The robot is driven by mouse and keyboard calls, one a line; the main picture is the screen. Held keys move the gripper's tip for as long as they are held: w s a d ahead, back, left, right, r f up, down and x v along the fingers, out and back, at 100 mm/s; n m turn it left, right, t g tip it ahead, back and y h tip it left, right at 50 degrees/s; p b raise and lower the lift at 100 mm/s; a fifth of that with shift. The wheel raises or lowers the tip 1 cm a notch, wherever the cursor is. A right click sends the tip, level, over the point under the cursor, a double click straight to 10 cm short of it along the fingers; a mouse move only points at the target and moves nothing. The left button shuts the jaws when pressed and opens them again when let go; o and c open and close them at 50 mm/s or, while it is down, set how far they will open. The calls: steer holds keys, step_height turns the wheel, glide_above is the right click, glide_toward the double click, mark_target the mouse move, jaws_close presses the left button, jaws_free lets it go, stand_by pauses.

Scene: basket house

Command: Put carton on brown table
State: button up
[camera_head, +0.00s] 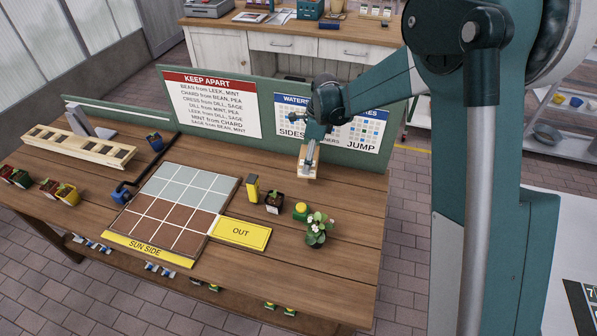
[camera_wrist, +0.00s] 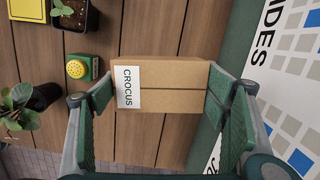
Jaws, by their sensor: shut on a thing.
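My gripper (camera_head: 311,152) is at the back right of the brown table (camera_head: 340,200), in front of the green board. It is shut on a small brown carton (camera_head: 305,173). In the wrist view the carton (camera_wrist: 165,85) lies between the two green fingers (camera_wrist: 165,115), with a white label reading CROCUS on its left end. The fingers hide part of its sides. I cannot tell whether its underside touches the table.
A tiled grid (camera_head: 180,205), a yellow OUT plate (camera_head: 240,233), a yellow-black block (camera_head: 252,188), a seedling pot (camera_head: 273,202), a green-yellow item (camera_head: 301,211) and a flowering plant (camera_head: 318,229) stand left and in front. The green board (camera_head: 268,95) closes the back edge. The table's right front is bare.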

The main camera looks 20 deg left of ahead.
steer(key=shift+f, duration=2.35)
steer(key=shift+f+b, duration=0.4)
steer(key=shift+f, duration=1.45)
steer(key=shift+f, duration=0.1)
steer(key=o, duration=0.9)
steer(key=shift+o, duration=0.4)
steer(key=r, duration=0.4)
steer(key=d+r, duration=0.1)
steer(key=r, duration=0.3)
steer(key=r+p, duration=0.1)
steer(key=r, duration=0.3)
steer(key=shift+w+d, duration=0.15)
steer(key=shift+d, duration=0.25)
